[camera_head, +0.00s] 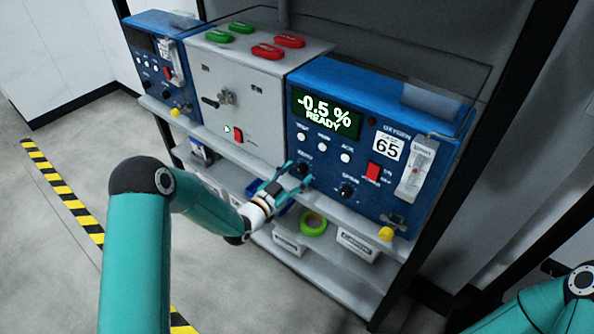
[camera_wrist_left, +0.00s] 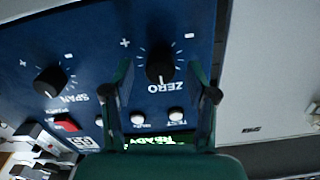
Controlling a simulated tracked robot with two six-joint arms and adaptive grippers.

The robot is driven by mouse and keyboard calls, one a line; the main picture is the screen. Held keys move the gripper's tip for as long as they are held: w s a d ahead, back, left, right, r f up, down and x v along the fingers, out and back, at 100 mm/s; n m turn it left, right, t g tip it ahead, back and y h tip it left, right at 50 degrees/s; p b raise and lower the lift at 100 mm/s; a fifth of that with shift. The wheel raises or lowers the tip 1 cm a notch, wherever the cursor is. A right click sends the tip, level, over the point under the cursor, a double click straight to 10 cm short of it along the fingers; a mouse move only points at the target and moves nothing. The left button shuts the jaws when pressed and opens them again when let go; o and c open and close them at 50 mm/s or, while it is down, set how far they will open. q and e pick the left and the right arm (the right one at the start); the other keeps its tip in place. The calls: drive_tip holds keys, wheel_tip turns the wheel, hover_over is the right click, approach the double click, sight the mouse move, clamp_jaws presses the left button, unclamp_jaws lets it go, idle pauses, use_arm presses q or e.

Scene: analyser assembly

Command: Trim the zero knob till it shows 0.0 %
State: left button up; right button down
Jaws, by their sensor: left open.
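The blue analyser (camera_head: 330,85) on the right of the shelf shows "-0.5 %" and "READY" on its green-lit display (camera_head: 325,112). Its black zero knob (camera_wrist_left: 160,67) shows in the left wrist view, labelled ZERO, with white tick marks around it. My left gripper (camera_head: 293,174) is open in front of the zero knob, at the panel's lower left. In the left wrist view the two fingers (camera_wrist_left: 162,88) appear on either side of the knob. I cannot tell whether they touch it. My right gripper is out of view.
The black span knob (camera_wrist_left: 49,82) sits beside the zero knob, with a red switch (camera_head: 373,171) nearby. A grey unit (camera_head: 260,85) stands to the left. A green tape roll (camera_head: 313,223) and labelled white bins (camera_head: 357,246) lie on the shelf below.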

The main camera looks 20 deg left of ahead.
use_arm(q)
drive_tip(key=shift+w+d, duration=0.15)
drive_tip(key=shift+w, duration=0.25)
drive_tip(key=shift+c, duration=0.4)
clamp_jaws()
drive_tip(key=shift+f+b, duration=0.15)
drive_tip(key=shift+b, duration=0.45)
drive_tip(key=m+b, duration=0.6)
drive_tip(key=b, duration=0.6)
drive_tip(key=m+b, duration=0.6)
drive_tip(key=b, duration=0.6)
drive_tip(key=shift+d+f, duration=0.1)
drive_tip(key=shift+f, duration=0.1)
drive_tip(key=shift+r+m+b, duration=0.2)
drive_tip(key=shift+m+b, duration=0.5)
drive_tip(key=shift+b, duration=0.65)
